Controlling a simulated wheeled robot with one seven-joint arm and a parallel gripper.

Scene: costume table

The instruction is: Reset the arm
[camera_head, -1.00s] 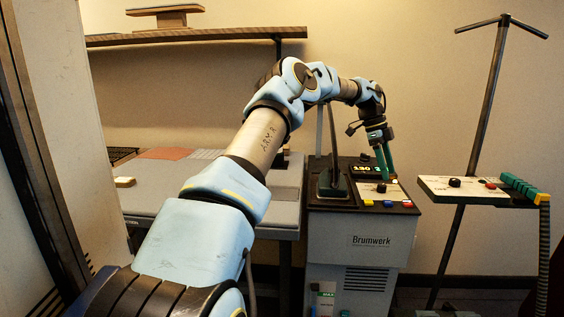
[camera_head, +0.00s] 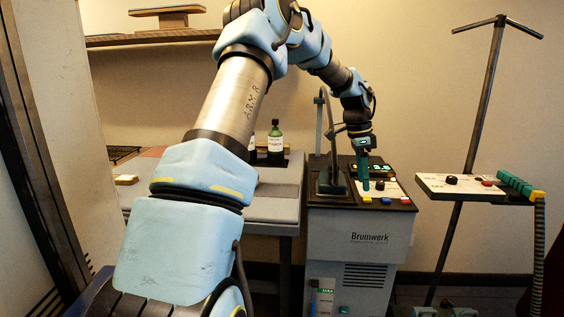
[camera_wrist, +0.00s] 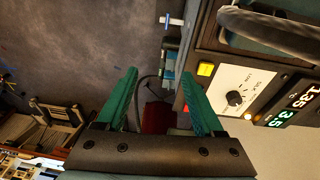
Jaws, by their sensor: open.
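My gripper (camera_head: 365,172) has green fingers and shows at the top of the grey Brumwerk machine (camera_head: 345,243), in front of its control panel. In the wrist view my gripper (camera_wrist: 160,75) is open, with nothing between its fingers. The machine's panel, with a black knob (camera_wrist: 235,98), a lit yellow button (camera_wrist: 206,69) and a digital display (camera_wrist: 298,102), lies to the right of the fingers there. My arm reaches up and over to the machine from the lower left.
A hose (camera_head: 332,130) rises from the machine's top. Dark bottles (camera_head: 275,138) stand on the bench left of it. A stand with a control tray (camera_head: 450,186) is at the right. A wall shelf (camera_head: 130,39) is at upper left.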

